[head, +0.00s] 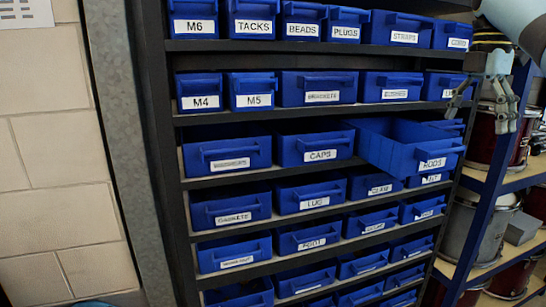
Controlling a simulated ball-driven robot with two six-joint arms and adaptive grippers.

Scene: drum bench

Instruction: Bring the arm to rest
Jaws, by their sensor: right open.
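My right arm comes in from the top right corner, and my right gripper (480,117) hangs from it, pointing down with its fingers spread apart. Nothing shows between the fingers. It is in front of the right edge of the drawer rack, above and to the right of the drawer labelled RODS (432,160). That blue drawer is pulled out and its inside looks empty from here. My left gripper does not show.
The dark rack (160,150) holds rows of blue labelled drawers, such as the CAPS drawer (335,148); the others look shut. A shelf (505,180) with drums (480,230) stands at the right. A pale block wall (50,150) is at the left.

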